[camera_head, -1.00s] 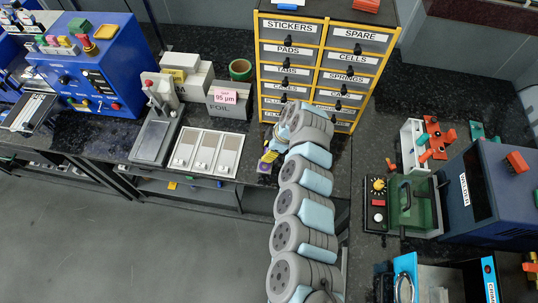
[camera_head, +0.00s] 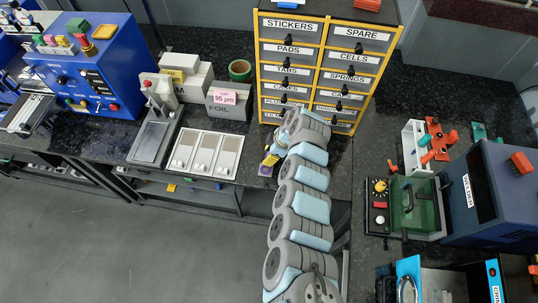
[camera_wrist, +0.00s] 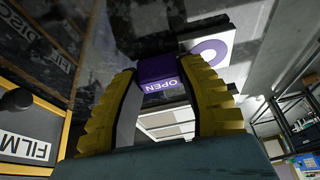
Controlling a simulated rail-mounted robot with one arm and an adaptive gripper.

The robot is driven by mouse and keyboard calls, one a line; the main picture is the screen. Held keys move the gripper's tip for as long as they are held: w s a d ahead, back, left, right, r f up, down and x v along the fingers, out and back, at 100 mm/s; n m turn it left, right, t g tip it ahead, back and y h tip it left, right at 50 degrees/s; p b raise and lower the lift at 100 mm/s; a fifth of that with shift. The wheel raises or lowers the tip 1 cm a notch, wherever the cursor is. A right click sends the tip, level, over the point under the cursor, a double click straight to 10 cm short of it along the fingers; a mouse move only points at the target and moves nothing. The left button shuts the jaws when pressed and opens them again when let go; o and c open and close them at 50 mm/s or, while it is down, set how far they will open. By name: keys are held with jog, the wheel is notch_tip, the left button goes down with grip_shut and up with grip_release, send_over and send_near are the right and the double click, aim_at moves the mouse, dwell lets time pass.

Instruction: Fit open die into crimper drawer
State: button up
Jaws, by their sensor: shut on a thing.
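The open die is a purple block (camera_wrist: 160,72) marked OPEN in the wrist view. My gripper (camera_wrist: 165,85) has yellow ribbed fingers, one on each side of the die, and is shut on it. In the head view my gripper (camera_head: 268,160) is small, over the counter just left of the drawer cabinet's foot, with a bit of purple (camera_head: 264,170) at its tip. The crimper (camera_head: 492,281), a blue and dark unit with a partly cut-off label, stands at the bottom right. Its drawer cannot be made out clearly.
A yellow-framed drawer cabinet (camera_head: 319,75) stands behind my gripper. Three pale trays (camera_head: 208,154) lie to the left. A white plate with a purple ring (camera_wrist: 212,48) shows beyond the die.

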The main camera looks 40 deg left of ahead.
jog(key=shift+f, duration=0.2)
jog(key=o, duration=0.8)
jog(key=shift+r, duration=0.1)
jog(key=v, duration=1.2)
jog(key=shift+r+p, duration=0.15)
jog(key=shift+p, duration=0.3)
